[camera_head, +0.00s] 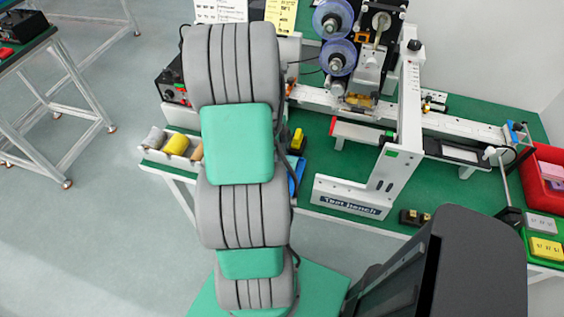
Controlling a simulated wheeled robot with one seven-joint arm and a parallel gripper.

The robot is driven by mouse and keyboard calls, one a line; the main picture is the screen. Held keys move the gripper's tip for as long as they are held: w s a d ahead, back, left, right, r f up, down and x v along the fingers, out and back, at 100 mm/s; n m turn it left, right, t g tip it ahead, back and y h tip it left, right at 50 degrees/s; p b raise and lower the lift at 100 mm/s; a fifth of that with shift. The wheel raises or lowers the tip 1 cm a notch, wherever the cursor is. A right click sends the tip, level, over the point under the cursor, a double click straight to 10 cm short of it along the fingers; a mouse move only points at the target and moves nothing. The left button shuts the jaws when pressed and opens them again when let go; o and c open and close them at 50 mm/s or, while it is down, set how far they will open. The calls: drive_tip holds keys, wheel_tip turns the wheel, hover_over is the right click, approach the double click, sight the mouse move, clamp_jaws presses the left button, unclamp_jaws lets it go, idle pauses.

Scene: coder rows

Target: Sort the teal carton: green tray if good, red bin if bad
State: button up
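I cannot make out the teal carton in this view; it may be hidden. The red bin (531,192) stands at the right end of the green-topped bench and has a pinkish carton (551,172) in it. The green tray (527,241) is just in front of the bin and holds a grey carton (540,224) and a yellow carton (546,249). My gripper is not in view. Large grey ribbed segments with teal panels, which look like my arm, cover the left middle of the picture.
A conveyor (455,125) crosses the bench (340,185) under a machine with blue reels (334,20). A white frame labelled as a bench (345,197) stands in front. A large dark body (470,265) blocks the lower right. Grey floor (90,235) is clear at left.

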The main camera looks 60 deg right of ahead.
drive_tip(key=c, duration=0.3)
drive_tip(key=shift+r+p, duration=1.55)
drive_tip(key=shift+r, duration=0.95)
